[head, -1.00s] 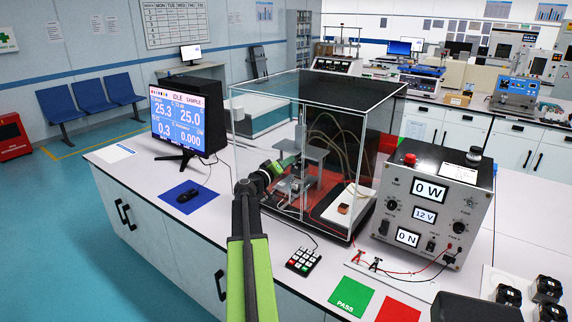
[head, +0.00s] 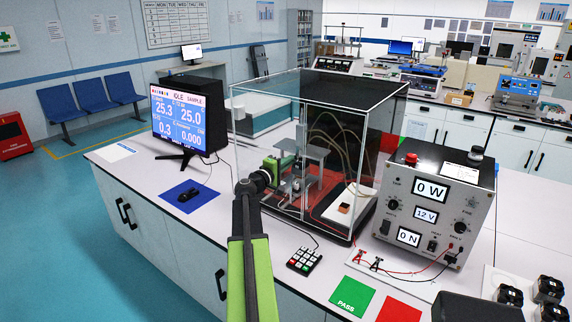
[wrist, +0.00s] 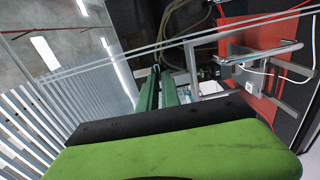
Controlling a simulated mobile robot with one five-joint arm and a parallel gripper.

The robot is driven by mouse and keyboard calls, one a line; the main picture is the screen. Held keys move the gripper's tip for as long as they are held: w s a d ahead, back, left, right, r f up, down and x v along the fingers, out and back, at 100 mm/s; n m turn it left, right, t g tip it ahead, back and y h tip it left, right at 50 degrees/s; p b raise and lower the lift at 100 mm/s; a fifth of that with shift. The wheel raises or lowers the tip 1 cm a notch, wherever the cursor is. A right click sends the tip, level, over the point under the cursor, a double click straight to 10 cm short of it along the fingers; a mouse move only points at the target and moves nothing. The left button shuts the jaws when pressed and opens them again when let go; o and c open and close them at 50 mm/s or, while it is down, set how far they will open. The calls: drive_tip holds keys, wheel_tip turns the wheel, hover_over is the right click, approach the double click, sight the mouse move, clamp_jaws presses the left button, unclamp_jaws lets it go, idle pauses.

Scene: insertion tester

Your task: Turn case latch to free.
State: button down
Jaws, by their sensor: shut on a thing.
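A clear-walled case (head: 231,125) with a dark back stands on the bench, with a test rig (head: 312,170) inside it. My gripper (head: 290,165) is at the case's front, near the upright seam of its clear wall. It is shut on the case latch, which the jaws and my wrist hide almost wholly, so its angle cannot be told. In the wrist view the green jaws (wrist: 155,92) point forward, close together, with the case's pale frame bars just beyond them.
A grey control box (head: 436,205) stands right of the case, with red and black leads in front. A keypad (head: 304,259), a green PASS mat (head: 352,296) and a red mat (head: 399,310) lie nearer me. A monitor (head: 179,120) and a blue mat (head: 189,196) are left.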

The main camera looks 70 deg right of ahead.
drive_tip(key=shift+r+n, duration=0.1)
drive_tip(key=shift+n, duration=0.2)
drive_tip(key=c, duration=1.6)
unclamp_jaws()
drive_tip(key=shift+o, duration=0.2)
drive_tip(key=v, duration=1.7)
drive_tip(key=shift+a, duration=0.2)
